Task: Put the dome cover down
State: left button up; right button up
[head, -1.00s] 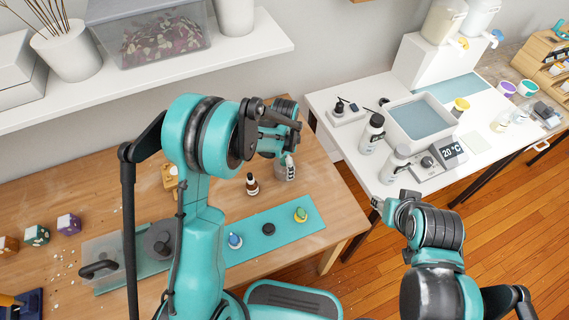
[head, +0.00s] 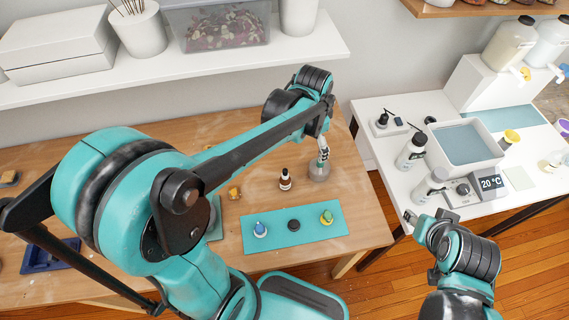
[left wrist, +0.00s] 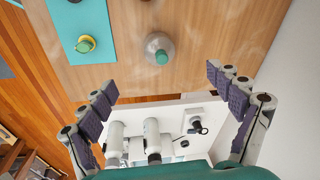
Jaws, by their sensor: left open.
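The dome cover (head: 319,169) is a clear grey dome standing on the wooden table, right of a small dark dropper bottle (head: 285,180). In the left wrist view the dome cover (left wrist: 152,44) shows its green knob and stands apart from both fingers. My left gripper (head: 323,150) is just above the dome in the head view. In the left wrist view my left gripper (left wrist: 162,82) is wide open with nothing between its fingers. My right gripper (head: 411,217) is at the right, near the white table's front edge; its jaws are too small to read.
A teal mat (head: 272,236) holds a blue-topped item (head: 260,229), a black disc (head: 293,225) and a yellow-green item (head: 326,217). The white table (head: 385,153) carries bottles, a water bath (head: 494,155) and a display. A white shelf (head: 200,62) hangs behind.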

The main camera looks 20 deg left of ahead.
pick_arm(q)
jog(key=s+a+r+n+t, duration=0.2)
jog(key=s+n, duration=0.2)
jog(key=s, duration=0.3)
jog(key=s+a+r+n+t, duration=0.1)
jog(key=s+a+n+t, duration=0.1)
jog(key=s, duration=0.5)
jog(key=n+t, duration=0.1)
jog(key=n, duration=0.1)
jog(key=shift+r+n, duration=0.3)
jog(key=shift+r, duration=0.05)
jog(key=shift+s, duration=0.1)
